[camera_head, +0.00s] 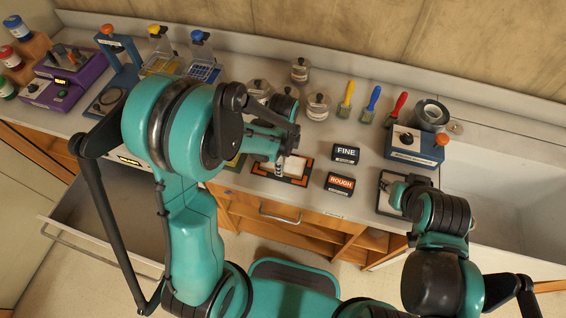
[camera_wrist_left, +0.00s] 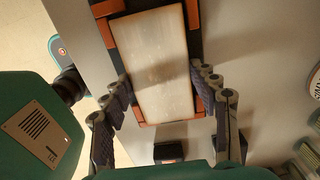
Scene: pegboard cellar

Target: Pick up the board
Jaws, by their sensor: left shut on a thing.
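The board (camera_head: 297,165) is a pale, flat rectangle over an orange and black holder (camera_head: 293,181) near the counter's front edge. In the left wrist view the board (camera_wrist_left: 155,60) shows from above, framed by the holder's orange and black corners (camera_wrist_left: 192,16). My left gripper (camera_head: 282,167) is at the board. Its fingers (camera_wrist_left: 165,88) are on the board's two long sides, shut on it. I cannot tell if the board is lifted clear of the holder. My right gripper (camera_head: 397,189) is over a dark tray at the right; its fingers are unclear.
Blocks marked FINE (camera_head: 346,153) and ROUGH (camera_head: 340,183) lie right of the holder. Lidded tins (camera_head: 318,107), three brushes (camera_head: 371,104) and a blue device (camera_head: 415,147) stand behind. An open drawer (camera_head: 100,235) juts out at left; a sink (camera_head: 500,200) lies at right.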

